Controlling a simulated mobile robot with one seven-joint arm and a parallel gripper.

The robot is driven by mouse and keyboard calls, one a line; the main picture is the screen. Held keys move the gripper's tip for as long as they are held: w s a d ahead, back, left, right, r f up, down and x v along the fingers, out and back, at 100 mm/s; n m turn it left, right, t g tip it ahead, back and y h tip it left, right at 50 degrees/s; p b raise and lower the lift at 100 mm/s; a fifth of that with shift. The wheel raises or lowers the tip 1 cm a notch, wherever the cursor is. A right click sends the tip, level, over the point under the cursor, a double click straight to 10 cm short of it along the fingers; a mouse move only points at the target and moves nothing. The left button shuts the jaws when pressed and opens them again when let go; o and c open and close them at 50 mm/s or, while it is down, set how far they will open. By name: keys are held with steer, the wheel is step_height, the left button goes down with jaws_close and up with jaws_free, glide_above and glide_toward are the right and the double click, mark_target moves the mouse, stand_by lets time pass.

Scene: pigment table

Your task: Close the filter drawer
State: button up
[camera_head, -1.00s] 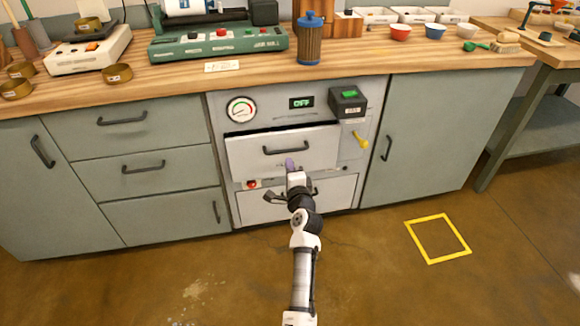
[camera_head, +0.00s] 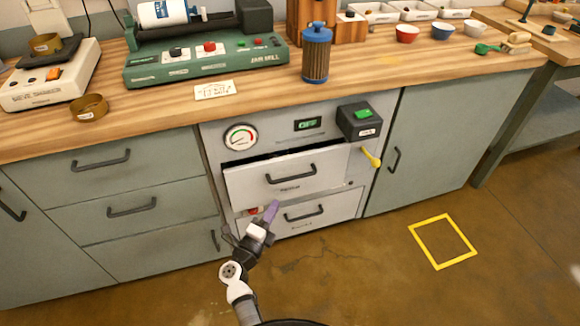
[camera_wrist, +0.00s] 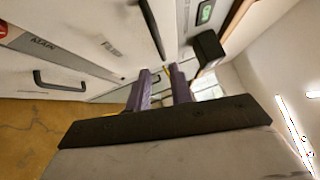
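The filter drawer (camera_head: 245,184) is the upper light-grey drawer in the grey unit. It stands out a little, with a dark gap along its top edge. Its dark handle (camera_head: 291,177) is at the middle of the front, and the front also shows in the wrist view (camera_wrist: 110,25). My gripper (camera_head: 271,208) is below and left of that handle, in front of the lower edge of the drawer. In the wrist view its two purple fingers (camera_wrist: 161,85) are apart with nothing between them. Whether they touch the drawer cannot be told.
A lower drawer (camera_head: 335,211) sits beneath, looking shut. A yellow lever (camera_head: 371,158) and a black switch box (camera_head: 359,120) are right of the filter drawer. A blue-capped filter canister (camera_head: 316,55) stands on the worktop above. The floor by the yellow square (camera_head: 443,241) is clear.

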mark_target(295, 177)
steer(key=x, duration=1.3)
steer(key=shift+w+d+p, duration=0.15)
steer(key=shift+d+p, duration=0.15)
steer(key=shift+d, duration=0.05)
jaws_close()
